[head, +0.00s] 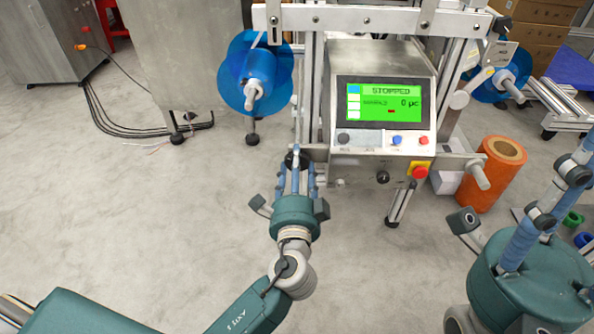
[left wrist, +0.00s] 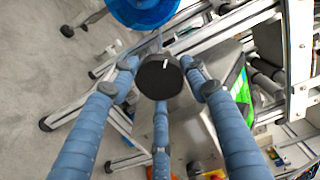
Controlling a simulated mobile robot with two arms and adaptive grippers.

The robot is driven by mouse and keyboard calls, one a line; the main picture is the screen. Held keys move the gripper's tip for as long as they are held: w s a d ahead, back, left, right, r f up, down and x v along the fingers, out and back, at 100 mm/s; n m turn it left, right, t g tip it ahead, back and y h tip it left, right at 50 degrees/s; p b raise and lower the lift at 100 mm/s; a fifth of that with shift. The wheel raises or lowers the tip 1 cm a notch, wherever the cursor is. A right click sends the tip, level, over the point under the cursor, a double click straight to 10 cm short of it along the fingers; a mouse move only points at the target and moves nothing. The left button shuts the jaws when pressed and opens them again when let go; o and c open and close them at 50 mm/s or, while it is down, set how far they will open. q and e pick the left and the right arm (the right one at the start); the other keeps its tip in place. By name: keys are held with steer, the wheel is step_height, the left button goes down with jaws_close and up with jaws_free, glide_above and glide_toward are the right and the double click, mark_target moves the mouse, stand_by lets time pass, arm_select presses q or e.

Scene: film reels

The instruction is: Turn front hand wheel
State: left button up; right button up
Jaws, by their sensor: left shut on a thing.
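The front hand wheel, a black round knob (head: 300,161) with a white mark, sits at the left front corner of the machine's frame, left of the control panel. In the left wrist view the knob (left wrist: 160,78) lies in the middle, among the fingers. My left gripper (head: 297,157) is shut on it, with its blue fingers around the knob's rim; it also shows in the left wrist view (left wrist: 163,85). Part of the knob is hidden by the fingers in the head view. My right gripper (head: 562,185) is at the right edge, partly out of frame, away from the wheel.
The control panel (head: 383,112) shows a green screen reading "STOPPED". A red stop button (head: 420,172) and a small black knob (head: 383,177) are below it. Blue reels (head: 257,75) hang on the machine. An orange roll (head: 492,175) stands at the right.

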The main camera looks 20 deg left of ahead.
arm_select(q)
steer(key=shift+f+n+b, duration=0.1)
steer(key=shift+n+b, duration=0.6)
steer(key=shift+n, duration=0.6)
steer(key=o, duration=1.1)
steer(key=shift+o, duration=0.2)
steer(key=v, duration=1.2)
